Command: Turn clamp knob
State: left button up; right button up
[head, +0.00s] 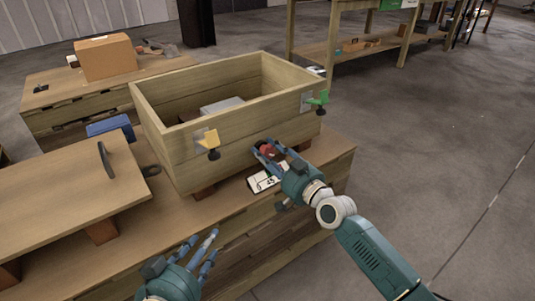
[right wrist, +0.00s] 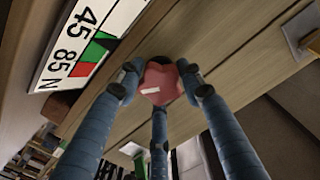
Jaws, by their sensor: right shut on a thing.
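The red clamp knob (right wrist: 160,84) is a lobed knob at the front wall of the wooden box, below its rim. My right gripper (right wrist: 163,92) is shut on the knob, with fingers on both sides and one below it. In the head view the red knob (head: 267,149) shows partly between the fingers of my right gripper (head: 270,153). A white gauge card (right wrist: 85,40) with black numbers and green and red fields is beside the knob. My left gripper (head: 200,250) is open and empty, low in the head view, apart from the box.
The wooden box (head: 165,130) stands on a wooden bench (head: 325,160). Yellow (head: 208,139) and green (head: 318,98) clamps sit on its front wall, either side of my right gripper. A raised board with a dark handle (head: 105,160) is at the left. Floor at the right is clear.

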jog(key=shift+w+r+m, duration=0.15)
jog(key=shift+r+m, duration=0.15)
jog(key=shift+r, duration=0.45)
jog(key=shift+d, duration=0.1)
jog(key=o, duration=1.2)
jog(key=shift+c, duration=0.2)
jog(key=shift+f, duration=0.25)
jog(key=shift+f, duration=0.15)
jog(key=v, duration=1.2)
